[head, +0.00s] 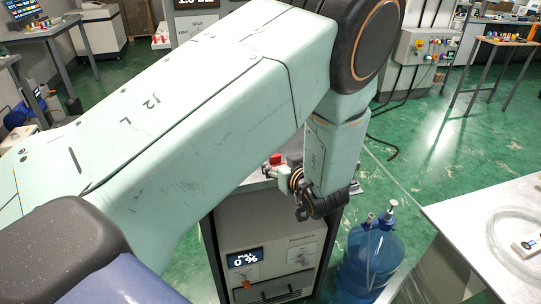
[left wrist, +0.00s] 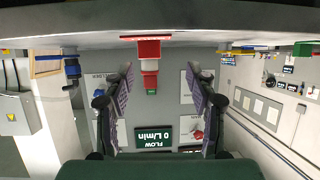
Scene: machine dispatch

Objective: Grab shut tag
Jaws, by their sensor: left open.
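A small red piece (head: 276,159) shows on top of the grey cabinet (head: 222,235), beside my left wrist. In the left wrist view, which is upside down, a stacked red, pale and green piece (left wrist: 149,50) stands on a grey surface. I cannot tell for certain which part is the shut tag. My left gripper (left wrist: 159,72) is open, its two dark fingers apart with the stacked piece ahead between them and nothing gripped. In the head view the left gripper (head: 322,204) is partly hidden by its own arm. My right gripper is in neither view.
A blue water jug (head: 370,262) stands on the floor right of the cabinet. A white table (head: 470,215) with a coiled hose is at the right. A flow display (left wrist: 155,138) shows beyond the fingers in the wrist view. Green floor is open behind the jug.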

